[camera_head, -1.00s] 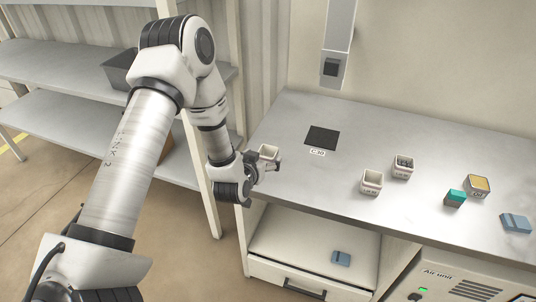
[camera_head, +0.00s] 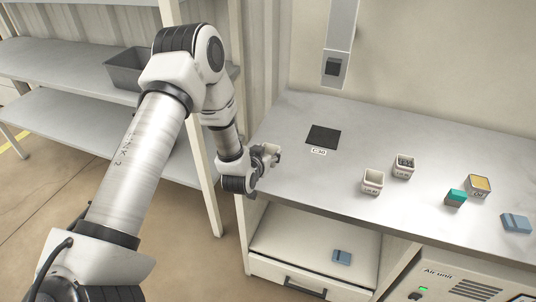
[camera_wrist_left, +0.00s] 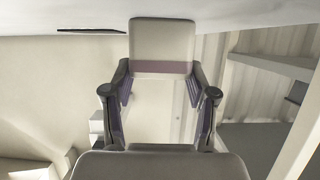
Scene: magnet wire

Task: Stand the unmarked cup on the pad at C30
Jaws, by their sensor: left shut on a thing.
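My left gripper (camera_head: 270,156) is near the left end of the bench, in front of and left of the pad. It is shut on a pale cup (camera_wrist_left: 160,42), seen between the fingertips in the left wrist view. The cup has a dull purple-brown band and no lettering on the side I see. In the head view the gripper mostly hides it. The dark square pad (camera_head: 323,136) lies flat and bare on the bench, with the label C30 (camera_head: 319,152) at its front edge. The pad also shows as a thin dark strip in the left wrist view (camera_wrist_left: 90,30).
On the bench (camera_head: 300,185) stand a labelled empty cup (camera_head: 373,183), a labelled cup with dark contents (camera_head: 403,168), a yellow-topped cup (camera_head: 478,188), a teal block (camera_head: 456,198) and a blue block (camera_head: 516,223). A grey wall column (camera_head: 338,50) hangs behind the pad.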

